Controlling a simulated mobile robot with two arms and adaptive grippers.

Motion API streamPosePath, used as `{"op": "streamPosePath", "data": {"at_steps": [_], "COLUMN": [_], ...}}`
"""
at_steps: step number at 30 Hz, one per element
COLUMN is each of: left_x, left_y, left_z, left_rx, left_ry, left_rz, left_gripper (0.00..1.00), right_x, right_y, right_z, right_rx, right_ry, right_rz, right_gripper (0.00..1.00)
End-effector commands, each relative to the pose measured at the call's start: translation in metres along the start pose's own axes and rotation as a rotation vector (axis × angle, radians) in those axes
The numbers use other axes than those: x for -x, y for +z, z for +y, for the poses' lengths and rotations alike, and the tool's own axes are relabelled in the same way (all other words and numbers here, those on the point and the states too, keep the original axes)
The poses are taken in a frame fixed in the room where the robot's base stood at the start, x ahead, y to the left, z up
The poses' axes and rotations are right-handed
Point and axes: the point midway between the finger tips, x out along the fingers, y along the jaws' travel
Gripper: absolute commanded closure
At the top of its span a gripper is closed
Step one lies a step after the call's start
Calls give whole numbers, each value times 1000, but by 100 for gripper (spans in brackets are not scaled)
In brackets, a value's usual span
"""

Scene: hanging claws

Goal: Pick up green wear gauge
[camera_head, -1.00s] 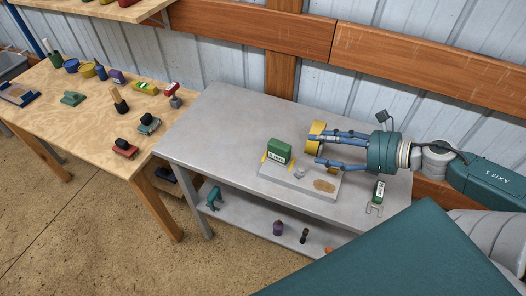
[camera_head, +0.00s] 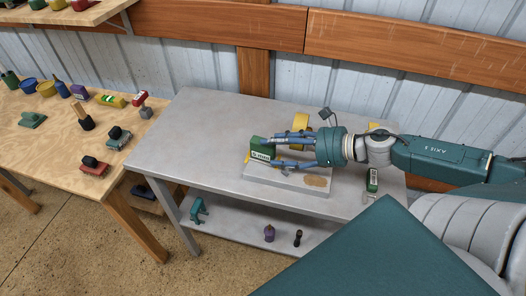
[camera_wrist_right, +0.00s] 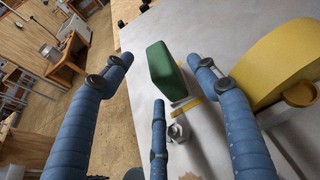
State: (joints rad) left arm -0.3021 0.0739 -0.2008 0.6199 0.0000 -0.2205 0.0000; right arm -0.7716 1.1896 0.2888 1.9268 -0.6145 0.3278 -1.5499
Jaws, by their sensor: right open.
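The block's lower part is partly hidden in the head view by a finger. My left gripper is not in view.
A yellow object (camera_head: 301,131) stands close behind the gripper; it is large at right in the wrist view (camera_wrist_right: 277,65). The grey table's left part (camera_head: 205,135) is clear. A wooden table (camera_head: 50,130) holds several items.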

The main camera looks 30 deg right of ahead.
Motion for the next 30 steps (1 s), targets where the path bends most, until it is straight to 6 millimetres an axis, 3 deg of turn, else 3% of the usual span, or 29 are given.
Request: {"op": "streamPosePath", "data": {"at_steps": [12,25,30], "left_x": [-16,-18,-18], "left_y": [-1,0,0], "left_z": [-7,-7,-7], "left_rx": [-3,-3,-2], "left_ry": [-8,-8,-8], "left_rz": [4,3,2], "left_gripper": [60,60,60], "right_x": [-44,-50,-50], "right_y": [0,0,0], "right_z": [2,2,2], "right_rx": [3,0,0], "right_ry": [1,0,0], "right_rz": [-4,1,0], "right_gripper": [41,41,74]}}
